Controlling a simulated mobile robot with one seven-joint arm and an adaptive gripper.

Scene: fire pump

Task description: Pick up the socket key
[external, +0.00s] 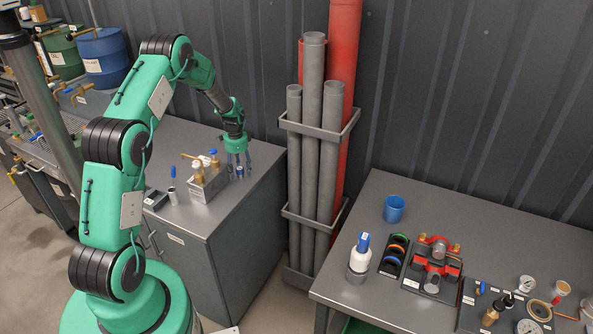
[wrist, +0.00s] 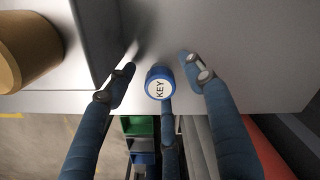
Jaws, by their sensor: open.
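The socket key shows in the wrist view as a blue round end (wrist: 160,82) with a white label reading KEY. In the external view it is a small blue piece (external: 240,172) on the left cabinet top, partly hidden by the fingers. My gripper (external: 238,165) is above and around it, pointing down. In the wrist view my gripper (wrist: 158,66) has its fingers spread, one to the left of the key, one to the right and one below in the picture. The side fingers stand apart from the key. I cannot tell whether the lower finger touches it.
A metal block with brass fittings (external: 207,183) stands close to the left of my gripper. Grey pipes (external: 312,130) stand in a rack right of the cabinet. The right table (external: 400,190) holds several parts.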

